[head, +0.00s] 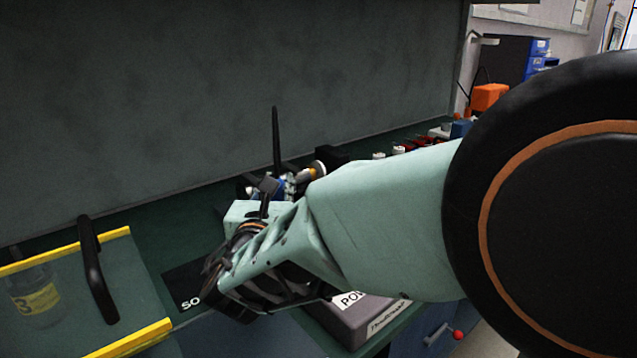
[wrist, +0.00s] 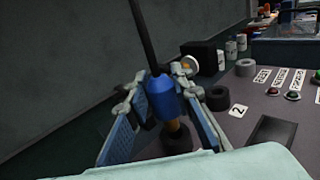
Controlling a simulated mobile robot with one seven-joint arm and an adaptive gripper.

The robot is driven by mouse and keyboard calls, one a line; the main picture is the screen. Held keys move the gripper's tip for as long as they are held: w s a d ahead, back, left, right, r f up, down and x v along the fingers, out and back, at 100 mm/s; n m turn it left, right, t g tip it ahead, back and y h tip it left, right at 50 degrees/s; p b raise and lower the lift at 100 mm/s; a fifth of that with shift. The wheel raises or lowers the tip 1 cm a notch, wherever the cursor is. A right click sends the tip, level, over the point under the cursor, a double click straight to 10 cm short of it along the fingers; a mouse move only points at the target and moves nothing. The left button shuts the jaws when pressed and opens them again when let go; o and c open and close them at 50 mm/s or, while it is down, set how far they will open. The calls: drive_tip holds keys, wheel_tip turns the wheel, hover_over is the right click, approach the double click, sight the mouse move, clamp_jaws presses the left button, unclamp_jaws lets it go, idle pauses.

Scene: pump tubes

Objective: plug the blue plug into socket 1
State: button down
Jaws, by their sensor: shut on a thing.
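My gripper (wrist: 160,98) is shut on the blue plug (wrist: 161,101), with a finger on each side of it. The plug is close to upright, and its black cable (wrist: 142,35) rises from the top. Its brownish tip (wrist: 174,125) points down at a dark ring-shaped socket (wrist: 177,143) on the grey pump box (wrist: 285,130). I cannot tell whether the tip is inside the ring or just above it. Another dark socket (wrist: 217,99) is to the right, near a label "2" (wrist: 238,111). No label "1" shows. In the head view my arm hides most of the gripper, and the cable (head: 276,138) stands up behind.
A third grey ring (wrist: 245,67), labelled buttons (wrist: 273,91) and a dark screen (wrist: 272,136) are on the box. A black block (wrist: 200,57) and small jars stand behind. A yellow-edged clear bin (head: 130,325) with a bottle is at left. A dark wall (head: 150,100) closes the back.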

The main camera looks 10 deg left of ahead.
sight(277, 179)
drive_tip(key=shift+f+b, duration=1.65)
drive_tip(key=shift+f, duration=0.15)
drive_tip(key=c, duration=1.6)
unclamp_jaws()
wheel_tip(277, 179, up, 10)
drive_tip(key=shift+r, duration=0.15)
